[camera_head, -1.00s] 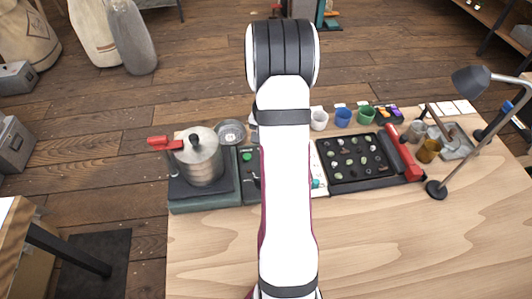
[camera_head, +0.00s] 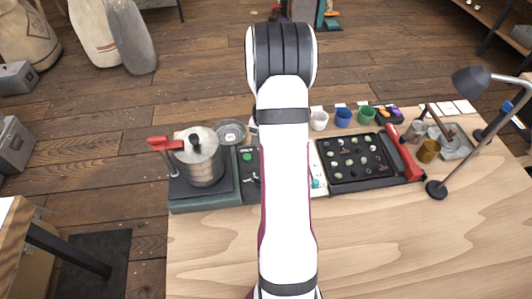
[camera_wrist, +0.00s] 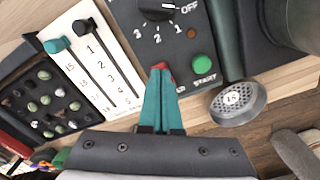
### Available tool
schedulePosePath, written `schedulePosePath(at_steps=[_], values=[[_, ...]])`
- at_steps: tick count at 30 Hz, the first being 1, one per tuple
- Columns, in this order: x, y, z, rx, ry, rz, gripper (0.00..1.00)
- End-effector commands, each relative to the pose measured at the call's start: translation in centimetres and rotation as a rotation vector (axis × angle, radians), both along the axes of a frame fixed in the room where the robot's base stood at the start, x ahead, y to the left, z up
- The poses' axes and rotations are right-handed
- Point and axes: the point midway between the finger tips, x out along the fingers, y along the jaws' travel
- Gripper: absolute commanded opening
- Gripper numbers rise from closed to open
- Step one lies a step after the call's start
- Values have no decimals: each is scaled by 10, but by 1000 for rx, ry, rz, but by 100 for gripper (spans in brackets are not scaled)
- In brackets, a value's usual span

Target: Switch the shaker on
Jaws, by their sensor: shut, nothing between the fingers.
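A dark control box (camera_wrist: 222,65) fills the middle of the wrist view, with a dial (camera_wrist: 158,8) marked OFF, 1, 2 and 3. It carries a small dark reddish lamp (camera_wrist: 191,33) and a green START button (camera_wrist: 203,65). My gripper (camera_wrist: 160,72) is shut and empty, its teal fingers over the box's near part. A small red part shows right at the fingertips, and a label beside it is mostly covered. I cannot tell whether they touch. In the head view the box (camera_head: 247,178) stands beside a metal pot (camera_head: 200,165); my arm hides the gripper.
A white slider panel (camera_wrist: 88,60) and a black tray (camera_wrist: 22,85) of beans lie left of the box in the wrist view. A round metal dish (camera_wrist: 238,103) is to the right. Cups and a lamp (camera_head: 475,80) stand right in the head view. The front table is clear.

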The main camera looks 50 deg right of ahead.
Motion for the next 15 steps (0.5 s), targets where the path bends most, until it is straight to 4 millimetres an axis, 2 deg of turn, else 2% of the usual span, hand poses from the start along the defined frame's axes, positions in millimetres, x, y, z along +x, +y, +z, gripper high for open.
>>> schedulePosePath(at_steps=[15], values=[[0,0,-8,-1,0,0,0]])
